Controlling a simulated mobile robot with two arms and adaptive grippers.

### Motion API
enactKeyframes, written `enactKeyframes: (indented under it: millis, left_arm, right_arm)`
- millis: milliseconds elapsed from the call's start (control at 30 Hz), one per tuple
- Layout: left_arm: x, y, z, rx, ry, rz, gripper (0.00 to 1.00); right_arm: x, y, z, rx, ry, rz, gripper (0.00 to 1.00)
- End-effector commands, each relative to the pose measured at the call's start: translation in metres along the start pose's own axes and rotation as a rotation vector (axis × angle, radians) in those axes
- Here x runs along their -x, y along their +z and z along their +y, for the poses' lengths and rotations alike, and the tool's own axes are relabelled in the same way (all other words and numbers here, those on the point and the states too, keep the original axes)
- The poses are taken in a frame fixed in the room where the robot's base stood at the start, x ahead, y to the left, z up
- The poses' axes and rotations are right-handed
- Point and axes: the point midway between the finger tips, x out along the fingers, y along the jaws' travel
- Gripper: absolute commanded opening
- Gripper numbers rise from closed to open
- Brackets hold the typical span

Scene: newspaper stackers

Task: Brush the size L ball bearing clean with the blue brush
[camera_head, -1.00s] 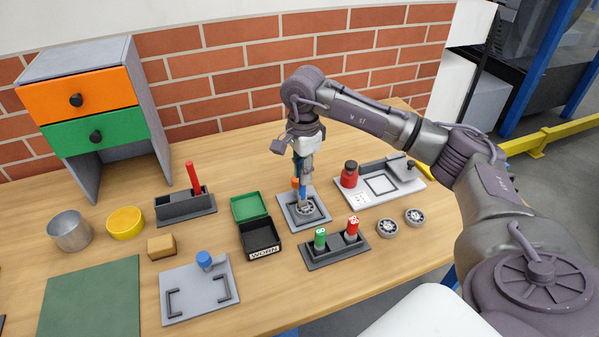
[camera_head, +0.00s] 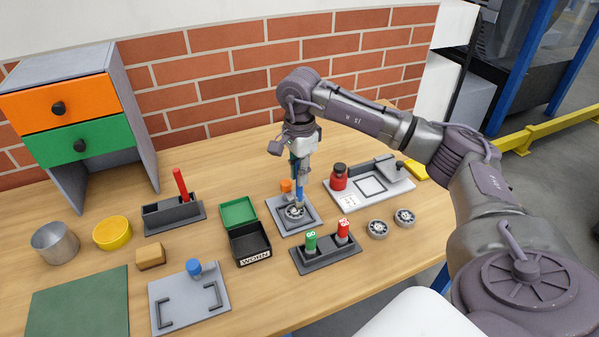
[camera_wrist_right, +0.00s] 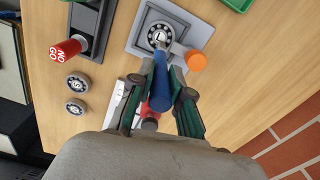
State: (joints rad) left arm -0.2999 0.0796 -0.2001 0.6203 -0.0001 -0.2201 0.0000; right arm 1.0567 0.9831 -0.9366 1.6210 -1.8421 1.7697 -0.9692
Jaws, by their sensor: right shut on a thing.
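My right gripper (camera_head: 299,168) is shut on the blue brush (camera_wrist_right: 160,82). The brush also shows in the head view (camera_head: 299,193), pointing down. Its tip is at a ball bearing (camera_wrist_right: 157,36) that lies in a square grey fixture (camera_head: 279,212). I cannot read a size on this bearing. An orange knob (camera_wrist_right: 197,61) stands at the fixture's edge. Two more bearings (camera_head: 378,229) (camera_head: 404,217) lie on the table to the right. My left gripper is not in view.
A grey holder with green (camera_head: 310,241) and red (camera_head: 343,229) labelled cylinders stands in front of the fixture. An open box marked WORN (camera_head: 252,258) is left of it. A grey tray with a red jar (camera_head: 339,178) is right behind.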

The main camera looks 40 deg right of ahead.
Motion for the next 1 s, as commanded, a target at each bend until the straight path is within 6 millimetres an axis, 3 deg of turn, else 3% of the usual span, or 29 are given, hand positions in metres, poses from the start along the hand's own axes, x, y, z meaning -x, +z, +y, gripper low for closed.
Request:
enactKeyframes:
  millis: [1000]
  left_arm:
    - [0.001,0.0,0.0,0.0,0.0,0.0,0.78]
  right_arm:
    - [-0.001,0.032,-0.005,0.002,0.001,-0.001,0.0]
